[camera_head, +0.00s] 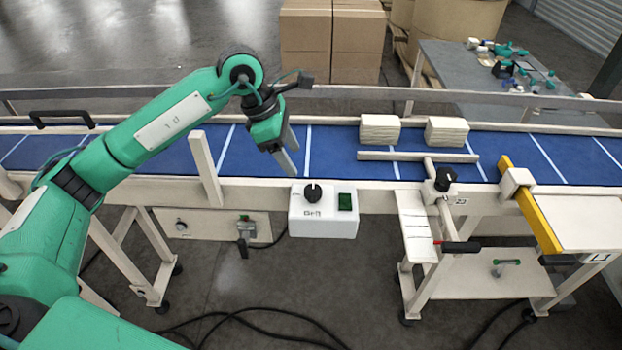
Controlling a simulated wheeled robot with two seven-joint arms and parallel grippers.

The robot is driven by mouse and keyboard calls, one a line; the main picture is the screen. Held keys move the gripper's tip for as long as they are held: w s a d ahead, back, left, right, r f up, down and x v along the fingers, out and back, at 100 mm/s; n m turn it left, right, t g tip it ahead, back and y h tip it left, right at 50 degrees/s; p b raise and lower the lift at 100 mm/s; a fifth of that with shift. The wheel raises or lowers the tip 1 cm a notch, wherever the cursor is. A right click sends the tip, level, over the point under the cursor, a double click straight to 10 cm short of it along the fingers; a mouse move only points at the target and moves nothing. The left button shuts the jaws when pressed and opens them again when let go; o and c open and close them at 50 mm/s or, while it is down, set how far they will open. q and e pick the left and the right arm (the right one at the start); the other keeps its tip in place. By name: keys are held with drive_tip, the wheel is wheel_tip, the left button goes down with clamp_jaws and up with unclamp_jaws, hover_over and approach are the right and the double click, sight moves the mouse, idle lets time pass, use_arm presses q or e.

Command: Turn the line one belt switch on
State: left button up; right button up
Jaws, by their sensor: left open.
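A white switch box (322,225) is fixed to the front of the belt frame, near the middle of the view. On its top are a black rotary knob (312,192) and a dark green window or button (345,202). Small lettering on its front is too small to read surely. My left gripper (291,160) is open and empty, with its fingers pointing down over the belt, just above and behind the box's left side. It appears apart from the knob. My right gripper is not in view.
The blue belt (260,158) with white stripes runs across the view. Two stacks of pale sheets (379,130) (446,131) lie on it. A clamp with a black knob (444,179) and a yellow bar (530,205) stand right of the box. Cables lie on the floor.

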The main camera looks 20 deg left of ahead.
sight(312, 189)
use_arm(q)
drive_tip(key=p+x, duration=0.1)
drive_tip(key=x, duration=0.3)
drive_tip(key=p+x, duration=0.2)
drive_tip(key=x, duration=0.3)
drive_tip(key=shift+w+d+f, duration=0.2)
drive_tip(key=shift+w, duration=0.05)
drive_tip(key=shift+w+d+f, duration=0.1)
drive_tip(key=shift+d+f, duration=0.05)
drive_tip(key=shift+f, duration=0.45)
drive_tip(key=c, duration=1)
drive_tip(key=shift+o, duration=0.2)
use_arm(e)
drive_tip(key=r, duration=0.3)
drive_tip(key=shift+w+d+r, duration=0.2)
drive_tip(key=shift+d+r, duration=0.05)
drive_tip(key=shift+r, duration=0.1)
